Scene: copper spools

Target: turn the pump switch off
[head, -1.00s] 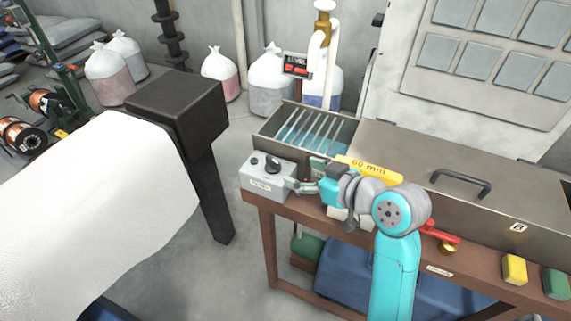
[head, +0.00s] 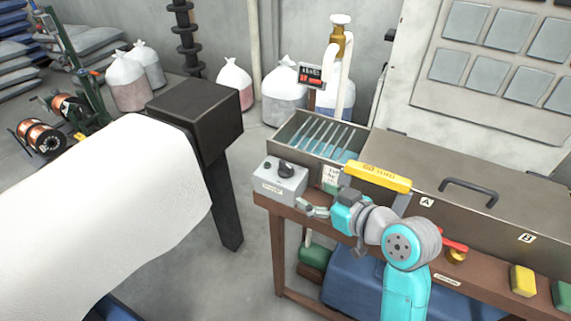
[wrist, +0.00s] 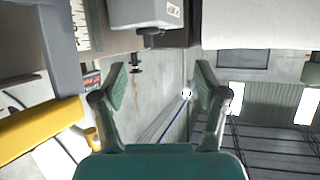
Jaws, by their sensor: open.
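The pump switch is a grey box (head: 280,184) with a black rotary knob (head: 286,169) on top and a white label on its front. It sits at the left end of the brown bench (head: 420,272). In the wrist view the box (wrist: 143,13) is at the top, with the dark knob (wrist: 151,38) hanging below it, so that view looks inverted. My gripper (head: 313,209) is open and empty, just in front and to the right of the box, apart from the knob. Both fingers also show in the wrist view (wrist: 160,88). The knob's exact setting is too small to tell.
An open metal tank (head: 290,131) with rods stands behind the box. A yellow handle bar (head: 378,177) is close to my wrist. A red-handled valve (head: 455,249) is to the right. A black post (head: 215,165) stands to the left.

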